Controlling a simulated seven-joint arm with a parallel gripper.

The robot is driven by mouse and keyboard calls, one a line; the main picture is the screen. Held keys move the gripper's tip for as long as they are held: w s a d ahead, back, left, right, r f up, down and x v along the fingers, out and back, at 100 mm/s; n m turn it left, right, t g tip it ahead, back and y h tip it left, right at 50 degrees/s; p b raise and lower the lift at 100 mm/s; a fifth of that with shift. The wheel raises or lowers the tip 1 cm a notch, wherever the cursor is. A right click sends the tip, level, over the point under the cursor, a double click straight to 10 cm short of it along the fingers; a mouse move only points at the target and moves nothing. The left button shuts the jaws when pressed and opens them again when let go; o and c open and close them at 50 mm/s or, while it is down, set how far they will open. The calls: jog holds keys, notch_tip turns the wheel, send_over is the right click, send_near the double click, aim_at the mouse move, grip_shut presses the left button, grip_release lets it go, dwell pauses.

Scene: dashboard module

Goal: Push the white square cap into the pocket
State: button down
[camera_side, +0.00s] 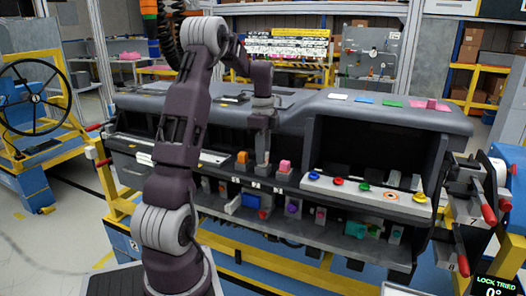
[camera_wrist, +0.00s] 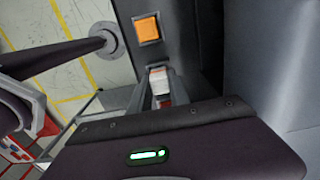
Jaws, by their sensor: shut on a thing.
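My gripper (camera_side: 263,166) points down at the front ledge of the dashboard module, between an orange block and a pink block. In the wrist view my gripper (camera_wrist: 159,92) is shut on a small white square piece, the white cap (camera_wrist: 160,76), which shows between the fingertips. In the side view the cap is hidden by the fingers or too small to make out. The pocket under it is hidden, so I cannot tell whether the cap is in it or above it. The orange block (camera_side: 242,157) sits left of the gripper and also shows in the wrist view (camera_wrist: 148,29).
The pink block (camera_side: 284,166) stands close to the right of my gripper. A light panel with coloured knobs (camera_side: 364,188) lies further right. Flat white (camera_side: 338,97), blue (camera_side: 364,99) and green (camera_side: 393,104) pieces lie on the module's top. Several small parts line the lower shelf.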

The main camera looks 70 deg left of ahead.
jog(key=shift+f, duration=0.7)
jog(key=c, duration=1.1)
grip_release()
jog(key=shift+c, duration=0.2)
notch_tip(320, 180, up, 7)
